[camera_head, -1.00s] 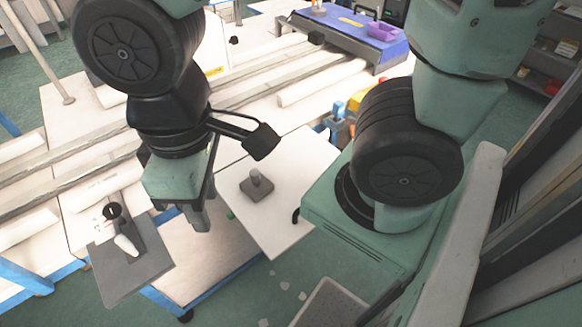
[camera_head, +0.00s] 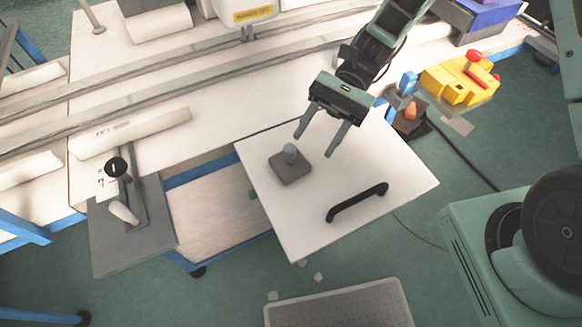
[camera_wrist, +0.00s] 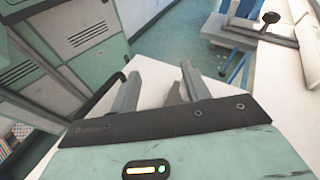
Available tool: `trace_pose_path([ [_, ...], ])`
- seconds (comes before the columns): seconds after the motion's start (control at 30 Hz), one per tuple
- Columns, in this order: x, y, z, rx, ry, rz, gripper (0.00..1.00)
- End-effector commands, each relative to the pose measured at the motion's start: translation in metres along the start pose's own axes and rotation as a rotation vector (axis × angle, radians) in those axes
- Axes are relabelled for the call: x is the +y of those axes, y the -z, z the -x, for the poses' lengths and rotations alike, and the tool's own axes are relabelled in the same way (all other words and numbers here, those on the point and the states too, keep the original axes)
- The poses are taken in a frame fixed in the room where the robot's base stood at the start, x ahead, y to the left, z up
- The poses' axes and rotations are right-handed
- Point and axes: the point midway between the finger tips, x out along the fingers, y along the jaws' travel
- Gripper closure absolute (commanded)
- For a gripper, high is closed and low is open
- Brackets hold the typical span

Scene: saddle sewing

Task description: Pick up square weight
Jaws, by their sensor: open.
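The square weight (camera_head: 290,168) is a dark grey square block with a short, round, lighter grey knob on top. It sits upright on a white board (camera_head: 330,232), towards the board's left side in the head view. My gripper (camera_head: 314,147) is open and empty, above the board just right of the weight in the head view. Its two fingers are apart, with the left fingertip close to the knob in the picture; I cannot tell the height gap. In the wrist view my gripper (camera_wrist: 158,72) shows both fingers spread, and a grey shape by the right finger may be part of the weight.
A black bar handle (camera_head: 357,202) stands on the board to the right of the weight. A yellow device with red parts (camera_head: 458,80) is at the right. A grey plate (camera_head: 130,235) with a lever sits at the left. Long rails cross the white table behind.

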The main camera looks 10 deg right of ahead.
Motion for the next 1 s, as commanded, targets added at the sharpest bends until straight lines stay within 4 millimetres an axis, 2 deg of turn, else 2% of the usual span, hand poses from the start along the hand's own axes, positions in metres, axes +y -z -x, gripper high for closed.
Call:
trace_pose_path([
  [0.03, -0.001, 0.020, 0.003, -0.062, 0.061, -0.049, 0.53],
  [0.1, -0.005, 0.035, 0.009, -0.132, 0.131, -0.100, 0.53],
  [0.2, -0.009, 0.052, 0.016, -0.208, 0.209, -0.153, 0.53],
  [0.33, -0.011, 0.065, 0.022, -0.270, 0.270, -0.192, 0.53],
  [0.47, -0.014, 0.066, 0.018, -0.291, 0.289, -0.204, 0.53],
  [1.0, -0.033, 0.048, -0.041, -0.289, 0.287, -0.204, 0.53],
])
